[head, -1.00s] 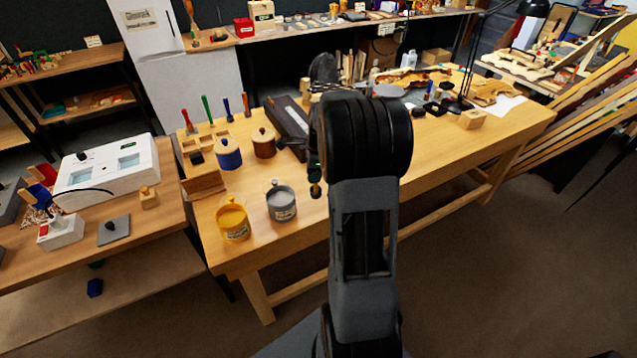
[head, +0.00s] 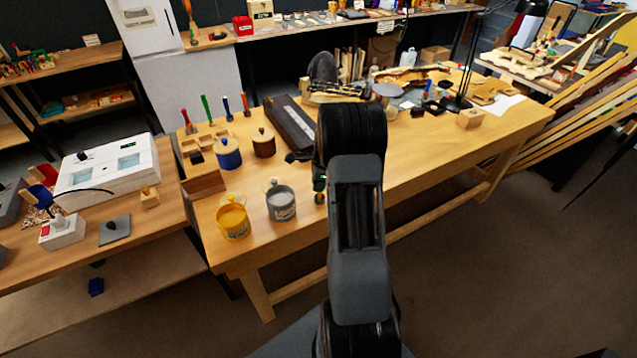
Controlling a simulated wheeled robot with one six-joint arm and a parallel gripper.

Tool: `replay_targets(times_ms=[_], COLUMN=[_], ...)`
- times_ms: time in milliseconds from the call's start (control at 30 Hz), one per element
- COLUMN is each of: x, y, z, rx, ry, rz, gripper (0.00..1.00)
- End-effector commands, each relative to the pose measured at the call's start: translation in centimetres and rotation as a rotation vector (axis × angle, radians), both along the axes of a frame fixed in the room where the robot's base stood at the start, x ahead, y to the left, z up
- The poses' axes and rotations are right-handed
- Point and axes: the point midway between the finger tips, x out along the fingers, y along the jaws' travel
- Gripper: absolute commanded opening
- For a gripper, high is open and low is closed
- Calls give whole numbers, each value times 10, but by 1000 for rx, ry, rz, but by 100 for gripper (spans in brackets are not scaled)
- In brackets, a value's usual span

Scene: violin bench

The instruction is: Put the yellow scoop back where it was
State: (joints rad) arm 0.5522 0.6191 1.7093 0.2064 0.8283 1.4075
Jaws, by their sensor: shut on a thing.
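My gripper (head: 319,182) is mostly hidden behind my own arm; only a dark part of it shows just left of the arm, over the bench near the grey pot. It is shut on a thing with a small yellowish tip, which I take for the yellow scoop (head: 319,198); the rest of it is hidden. I cannot tell whether the tip touches the bench. A wooden rack (head: 190,146) at the bench's back left holds upright tools with red (head: 186,119), green (head: 206,106) and blue (head: 227,107) handles.
A yellow pot (head: 234,224), a grey pot (head: 282,206), a blue pot (head: 229,157) and a brown pot (head: 264,146) stand left of my gripper. A long dark case (head: 292,124) lies behind. The bench front (head: 285,240) is clear.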

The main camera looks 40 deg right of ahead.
Motion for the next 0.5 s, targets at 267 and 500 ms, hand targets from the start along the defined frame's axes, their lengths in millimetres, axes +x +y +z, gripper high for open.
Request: replay_targets(times_ms=[267,500], x=[0,0], y=[0,0], z=[-3,-3], rx=[0,0], ry=[-1,-1], rz=[0,0], gripper=[0,39])
